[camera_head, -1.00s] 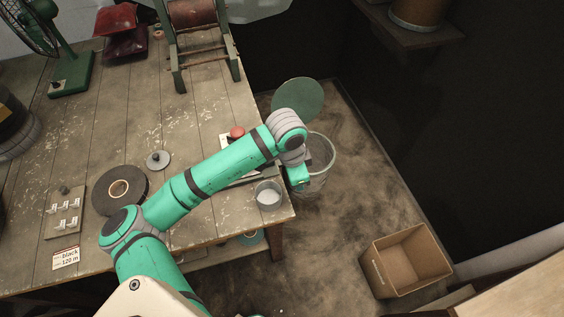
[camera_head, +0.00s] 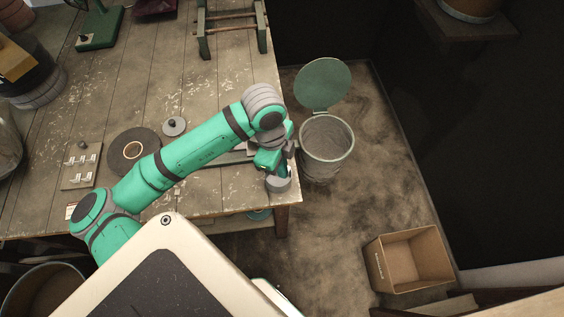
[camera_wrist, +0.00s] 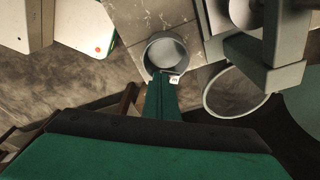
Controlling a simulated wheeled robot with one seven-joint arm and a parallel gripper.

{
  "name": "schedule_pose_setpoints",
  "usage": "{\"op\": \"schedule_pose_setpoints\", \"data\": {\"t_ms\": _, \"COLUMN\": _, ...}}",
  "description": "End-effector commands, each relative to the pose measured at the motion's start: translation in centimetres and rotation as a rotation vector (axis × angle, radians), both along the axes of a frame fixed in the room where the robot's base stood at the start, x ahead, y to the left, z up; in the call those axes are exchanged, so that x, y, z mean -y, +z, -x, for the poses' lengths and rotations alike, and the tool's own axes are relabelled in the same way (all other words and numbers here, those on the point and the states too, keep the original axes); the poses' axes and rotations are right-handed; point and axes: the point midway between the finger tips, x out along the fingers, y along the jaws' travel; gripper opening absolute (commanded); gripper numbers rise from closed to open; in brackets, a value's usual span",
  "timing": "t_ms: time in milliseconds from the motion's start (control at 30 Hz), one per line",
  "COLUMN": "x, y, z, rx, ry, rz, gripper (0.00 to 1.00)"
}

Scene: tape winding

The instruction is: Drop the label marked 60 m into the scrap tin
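The small grey scrap tin (camera_head: 278,184) stands near the table's front right corner, partly covered by my gripper. Its round open top also shows in the wrist view (camera_wrist: 167,50). My gripper (camera_head: 283,170) is directly over the tin's near rim, fingers pointing down. In the wrist view its teal fingers (camera_wrist: 162,92) look closed together, with a small white label (camera_wrist: 173,79) at the tips, right by the tin's rim. Only an "m" can be read on the label; its number is hidden. The label cannot be made out in the head view.
A cardboard box (camera_head: 408,261) is lower right. A black tape roll (camera_head: 134,152) and a board with several clips (camera_head: 81,166) lie left on the table (camera_head: 235,70).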

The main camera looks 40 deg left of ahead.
Motion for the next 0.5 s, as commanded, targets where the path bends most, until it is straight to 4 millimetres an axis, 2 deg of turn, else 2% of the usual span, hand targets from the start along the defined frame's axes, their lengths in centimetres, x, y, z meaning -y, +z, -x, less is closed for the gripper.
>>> {"op": "schedule_pose_setpoints", "data": {"t_ms": 200, "x": -0.02, "y": -1.18, "z": -0.01, "rx": 0.000, "ry": 0.000, "rz": 0.000, "gripper": 0.00}}
{"op": "schedule_pose_setpoints", "data": {"t_ms": 500, "x": -0.03, "y": -1.32, "z": -0.02, "rx": 0.001, "ry": 0.000, "rz": -0.001, "gripper": 0.00}}
